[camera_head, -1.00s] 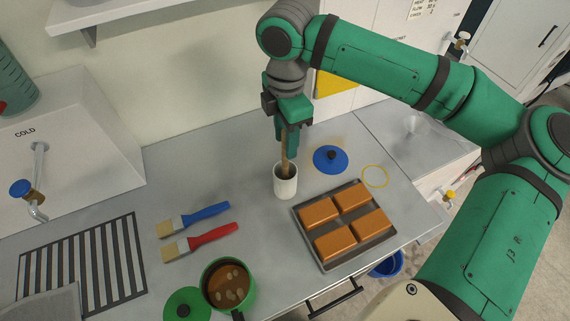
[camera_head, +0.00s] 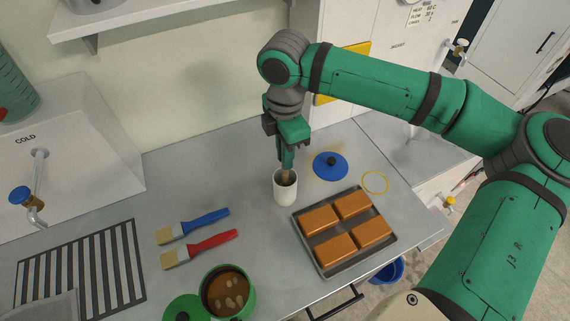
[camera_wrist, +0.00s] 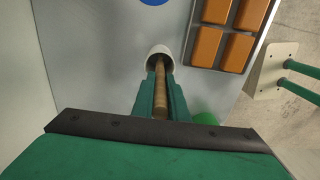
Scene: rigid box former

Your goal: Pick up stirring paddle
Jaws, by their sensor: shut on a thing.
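The stirring paddle is a brown wooden stick (camera_wrist: 161,92) standing in a white cup (camera_head: 285,190) on the grey counter. My gripper (camera_head: 286,163) points down just above the cup and is shut on the paddle's upper part. In the wrist view my gripper's green fingers (camera_wrist: 161,98) lie on both sides of the stick, and its far end goes into the white cup (camera_wrist: 160,55). The paddle's lower end is hidden inside the cup.
Right of the cup is a tray (camera_head: 325,268) of orange-brown blocks. A blue lid (camera_head: 330,165) and yellow ring (camera_head: 375,182) lie behind it. Blue (camera_head: 207,220) and red (camera_head: 213,241) brushes lie left. A green pot (camera_head: 228,291) stands in front.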

